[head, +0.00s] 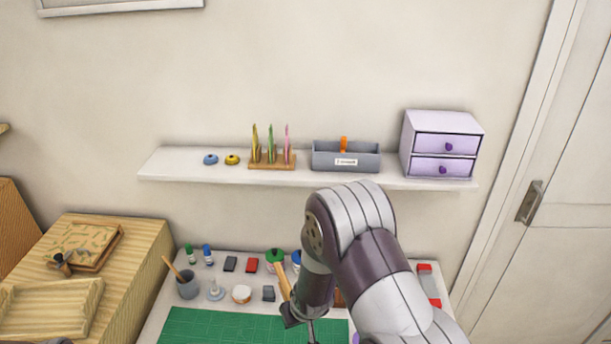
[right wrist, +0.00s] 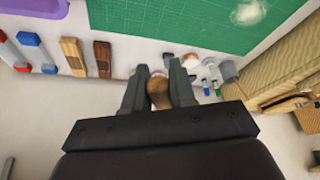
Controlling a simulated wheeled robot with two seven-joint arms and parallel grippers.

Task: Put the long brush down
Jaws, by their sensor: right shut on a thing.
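My right gripper (right wrist: 157,88) is shut on a brown wooden piece with a rounded end, which I take to be the long brush (right wrist: 158,94). In the head view a tan wooden handle (head: 284,284) slants up beside my right gripper (head: 297,318), low over the table. My own arm hides much of the gripper there. The brush's far end is hidden, and I cannot tell whether it touches anything.
A green mat (head: 215,327) covers the table's front. Behind it stand a brush cup (head: 188,286), small bottles, pads and jars. A wooden cabinet (head: 125,260) is at left. The wall shelf (head: 210,178) holds a grey bin (head: 365,157) and purple drawers (head: 412,145).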

